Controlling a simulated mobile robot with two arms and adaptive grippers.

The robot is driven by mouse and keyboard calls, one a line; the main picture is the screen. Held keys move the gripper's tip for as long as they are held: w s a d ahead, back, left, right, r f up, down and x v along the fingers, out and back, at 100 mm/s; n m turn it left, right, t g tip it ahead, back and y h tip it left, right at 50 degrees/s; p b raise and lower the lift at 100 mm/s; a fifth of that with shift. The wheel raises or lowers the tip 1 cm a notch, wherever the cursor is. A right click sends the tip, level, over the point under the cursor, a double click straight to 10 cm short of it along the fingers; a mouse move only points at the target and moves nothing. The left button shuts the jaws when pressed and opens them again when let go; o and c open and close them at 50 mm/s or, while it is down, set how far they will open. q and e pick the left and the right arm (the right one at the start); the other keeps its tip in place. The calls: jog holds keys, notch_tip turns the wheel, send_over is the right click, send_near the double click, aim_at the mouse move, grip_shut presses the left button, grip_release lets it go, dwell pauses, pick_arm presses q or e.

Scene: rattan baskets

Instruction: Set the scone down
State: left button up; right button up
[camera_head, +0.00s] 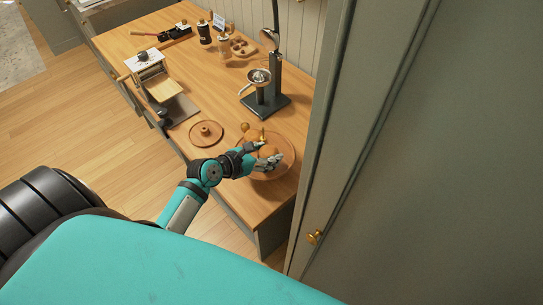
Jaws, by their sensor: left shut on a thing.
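My left gripper (264,156) reaches over a round brown basket or tray (287,165) near the right end of the wooden counter. It is shut on a small golden-brown piece that looks like the scone (268,151), low over the tray. I cannot tell whether the scone touches the tray. Another brown rounded piece (252,135) shows just behind the gripper, partly hidden by it. My right gripper is not in view.
A round brown plate (206,133) with a small ring-shaped piece on it lies left of the tray. A dark stand with a metal funnel (262,95) stands behind. A tall cabinet (400,150) closes off the right side.

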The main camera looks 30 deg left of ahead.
pick_arm(q)
jog(key=shift+w+d+p, duration=0.35)
jog(key=shift+w+d, duration=0.3)
notch_tip(320, 180, down, 3)
jog(key=shift+s+f, duration=0.1)
jog(key=shift+s, duration=0.05)
jog(key=shift+f, duration=0.2)
jog(key=shift+a+f, duration=0.1)
jog(key=shift+f, duration=0.1)
jog(key=o, duration=0.8)
jog(key=shift+o, duration=0.5)
jog(key=shift+s+r, duration=0.15)
jog(key=shift+r, duration=0.1)
jog(key=b+v, duration=0.1)
jog(key=v, duration=1)
jog(key=shift+s+r, duration=0.15)
jog(key=shift+s, duration=0.1)
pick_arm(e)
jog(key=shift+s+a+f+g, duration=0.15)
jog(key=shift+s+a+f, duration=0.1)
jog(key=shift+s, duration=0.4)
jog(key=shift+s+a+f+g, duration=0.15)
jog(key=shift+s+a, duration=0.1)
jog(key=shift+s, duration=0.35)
